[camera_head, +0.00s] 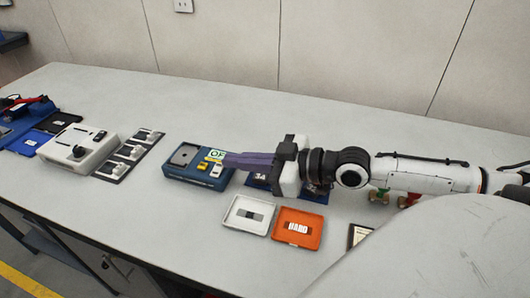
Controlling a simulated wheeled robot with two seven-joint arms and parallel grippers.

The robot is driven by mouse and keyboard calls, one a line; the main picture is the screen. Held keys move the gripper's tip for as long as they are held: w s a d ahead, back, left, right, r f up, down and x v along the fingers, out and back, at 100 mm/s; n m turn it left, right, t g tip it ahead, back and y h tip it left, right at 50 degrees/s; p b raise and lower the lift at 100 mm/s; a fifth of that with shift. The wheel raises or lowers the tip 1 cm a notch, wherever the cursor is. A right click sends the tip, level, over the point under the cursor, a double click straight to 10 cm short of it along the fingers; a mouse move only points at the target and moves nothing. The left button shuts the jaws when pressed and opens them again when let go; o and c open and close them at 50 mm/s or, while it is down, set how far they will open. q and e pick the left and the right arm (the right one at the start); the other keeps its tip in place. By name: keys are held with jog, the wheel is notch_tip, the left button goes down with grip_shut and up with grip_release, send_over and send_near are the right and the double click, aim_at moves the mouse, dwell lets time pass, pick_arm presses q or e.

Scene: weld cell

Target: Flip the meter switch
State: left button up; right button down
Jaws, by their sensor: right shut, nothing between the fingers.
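A blue box (178,172), which looks like the meter, lies on the table left of centre. It has a grey panel (185,153), a small green-and-white label reading "OF" (216,154), and small yellow (203,166) and white (216,170) parts that may be the switch; which one is too small to tell. My right gripper (227,159) comes in from the right with its long purple fingers shut and empty. Its tips are at the box's right end, by the label; I cannot tell whether they touch. The fingers cover part of the box's right edge. My left gripper is not in view.
A white tray (232,218) and an orange tray (309,239) marked "HARD" lie in front of my right gripper. Dark blue items sit partly under it. A white device (62,157) and a dark strip of switches (112,171) stand left. The table's back is clear.

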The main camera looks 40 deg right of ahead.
jog(key=p+v, duration=0.2)
jog(key=v, duration=0.4)
jog(key=shift+s+r, duration=0.25)
dwell(0.3)
